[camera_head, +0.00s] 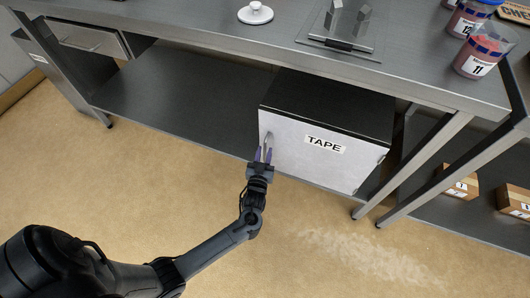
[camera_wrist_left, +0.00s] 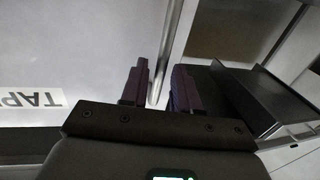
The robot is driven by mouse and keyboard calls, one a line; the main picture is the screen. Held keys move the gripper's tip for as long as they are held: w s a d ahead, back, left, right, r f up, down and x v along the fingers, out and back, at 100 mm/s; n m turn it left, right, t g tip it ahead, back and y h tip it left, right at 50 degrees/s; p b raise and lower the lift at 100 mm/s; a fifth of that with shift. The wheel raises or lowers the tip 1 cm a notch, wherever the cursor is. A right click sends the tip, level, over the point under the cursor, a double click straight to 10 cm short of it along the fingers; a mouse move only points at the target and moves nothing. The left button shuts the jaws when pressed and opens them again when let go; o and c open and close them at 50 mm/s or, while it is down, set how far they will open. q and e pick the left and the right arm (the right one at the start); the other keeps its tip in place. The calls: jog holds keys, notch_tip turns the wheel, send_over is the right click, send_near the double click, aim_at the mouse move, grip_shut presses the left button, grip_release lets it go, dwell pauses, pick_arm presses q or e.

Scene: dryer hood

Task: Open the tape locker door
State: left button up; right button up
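The tape locker (camera_head: 330,107) is a box with a black top on the lower shelf. Its white door (camera_head: 300,158) carries a "TAPE" label (camera_head: 324,144) and looks closed. A slim metal handle (camera_head: 268,138) stands upright near the door's left edge. My left gripper (camera_head: 263,155) is at the lower part of this handle, with its purple fingers pointing up. In the left wrist view the two fingers are apart, with the handle bar (camera_wrist_left: 169,50) reaching into the gap between them. The label (camera_wrist_left: 30,98) shows upside down there. My right gripper is in neither view.
The steel worktop (camera_head: 210,22) overhangs the locker. A slanted table leg (camera_head: 415,160) stands right of the door. Cardboard boxes (camera_head: 460,187) lie on the right lower shelf. Labelled jars (camera_head: 482,57) stand on top. The floor (camera_head: 150,175) before the locker is clear.

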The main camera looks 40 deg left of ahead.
pick_arm(q)
jog(key=shift+b+x, duration=0.3)
jog(key=shift+x, duration=0.6)
jog(key=shift+c, duration=0.4)
grip_shut()
